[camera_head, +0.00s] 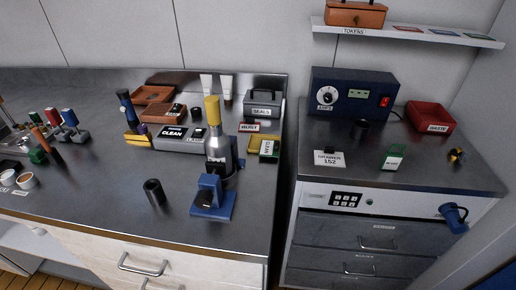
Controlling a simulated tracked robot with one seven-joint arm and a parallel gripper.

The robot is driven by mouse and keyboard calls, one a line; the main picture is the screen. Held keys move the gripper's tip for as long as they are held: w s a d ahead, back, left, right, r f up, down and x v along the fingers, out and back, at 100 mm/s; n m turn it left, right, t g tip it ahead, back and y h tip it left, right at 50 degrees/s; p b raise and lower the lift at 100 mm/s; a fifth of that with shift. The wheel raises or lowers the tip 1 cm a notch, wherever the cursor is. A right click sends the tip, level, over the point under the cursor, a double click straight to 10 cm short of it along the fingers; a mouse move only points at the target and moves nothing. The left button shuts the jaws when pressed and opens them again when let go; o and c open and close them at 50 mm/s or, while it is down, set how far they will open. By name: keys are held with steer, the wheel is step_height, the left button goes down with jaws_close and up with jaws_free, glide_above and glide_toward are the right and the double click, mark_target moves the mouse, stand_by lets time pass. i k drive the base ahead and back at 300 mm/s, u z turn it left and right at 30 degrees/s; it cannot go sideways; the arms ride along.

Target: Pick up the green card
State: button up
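Several flat cards lie on the wall shelf at the top right. A greenish card (441,32) lies between a red card (407,28) and a teal card (479,36); its exact colour is hard to tell at this size. A green item with a white label (393,157) stands on the right counter. I cannot tell for sure which of these is the green card. My gripper is not in view.
A blue stand (212,197) and a yellow-topped bottle (216,140) stand on the left counter. A black cylinder (154,191) stands nearby. A gap separates the counters. A blue device (350,90) and a red bin (431,116) stand on the right counter.

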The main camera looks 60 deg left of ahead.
mark_target(269, 148)
steer(key=k, duration=2.2)
steer(key=u, duration=1.75)
steer(key=i, duration=1.45)
steer(key=u, duration=0.05)
